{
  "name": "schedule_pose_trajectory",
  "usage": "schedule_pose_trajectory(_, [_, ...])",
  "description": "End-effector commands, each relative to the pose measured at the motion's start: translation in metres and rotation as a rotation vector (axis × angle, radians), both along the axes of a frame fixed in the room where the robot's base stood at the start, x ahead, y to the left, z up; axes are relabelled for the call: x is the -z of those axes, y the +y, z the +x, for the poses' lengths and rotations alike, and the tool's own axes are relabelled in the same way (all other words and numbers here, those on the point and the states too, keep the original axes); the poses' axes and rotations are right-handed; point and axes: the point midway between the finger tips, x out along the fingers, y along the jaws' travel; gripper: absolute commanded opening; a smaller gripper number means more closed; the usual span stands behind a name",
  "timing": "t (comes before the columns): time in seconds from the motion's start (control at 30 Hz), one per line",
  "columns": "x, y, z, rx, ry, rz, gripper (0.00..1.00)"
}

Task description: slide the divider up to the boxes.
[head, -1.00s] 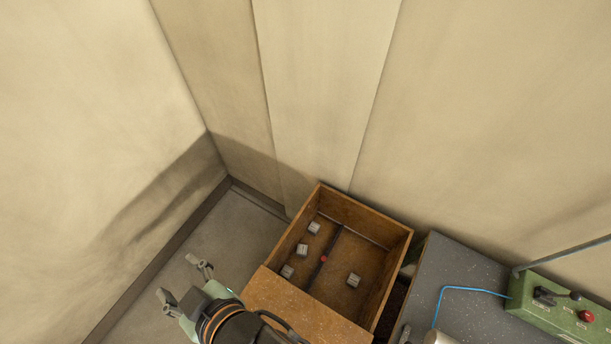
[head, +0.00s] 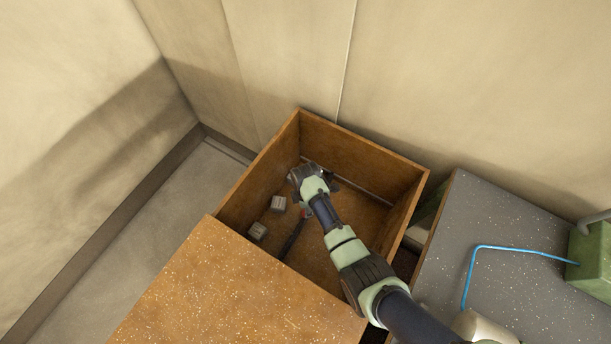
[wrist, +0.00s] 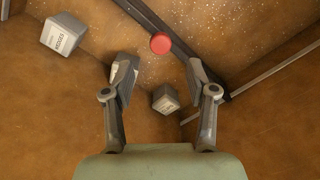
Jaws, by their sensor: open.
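The divider (head: 292,238) is a dark bar standing across the open drawer, with a red knob (wrist: 161,43) on it. Small grey boxes sit on one side of it. Two of them (head: 278,203) (head: 258,230) show in the head view, left of the divider with a gap between. In the wrist view, one box (wrist: 63,33) with a printed label lies at upper left, and another box (wrist: 165,99) lies below the fingers near a rail. My gripper (wrist: 161,68) is open and empty over the drawer. The knob appears just beyond its fingertips. My arm hides part of the drawer.
The wooden drawer (head: 392,214) has raised walls around its floor. A speckled brown top (head: 215,290) covers its near side. To the right is a grey bench (head: 510,220) with a blue cable (head: 515,249) and a green control box (head: 592,250). A wall stands behind.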

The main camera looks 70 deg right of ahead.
Motion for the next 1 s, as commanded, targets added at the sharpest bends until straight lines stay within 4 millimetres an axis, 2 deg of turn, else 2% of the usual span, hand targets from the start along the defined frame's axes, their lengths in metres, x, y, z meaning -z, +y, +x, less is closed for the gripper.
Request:
schedule_pose_trajectory(0.07, [-0.001, 0.000, 0.000, -0.002, 0.001, 0.001, 0.57])
schedule_pose_trajectory(0.17, [0.009, 0.001, 0.000, -0.001, 0.001, 0.002, 0.57])
schedule_pose_trajectory(0.4, [0.056, 0.001, 0.000, -0.001, 0.001, 0.001, 0.57])
schedule_pose_trajectory(0.5, [0.069, 0.001, 0.001, -0.001, 0.001, 0.001, 0.57])
schedule_pose_trajectory(0.63, [0.076, 0.001, 0.001, -0.001, 0.000, 0.000, 0.57])
schedule_pose_trajectory(0.87, [0.075, 0.001, 0.001, -0.001, -0.001, -0.001, 0.57])
schedule_pose_trajectory(1.0, [0.075, 0.001, 0.001, -0.001, -0.001, -0.001, 0.36])
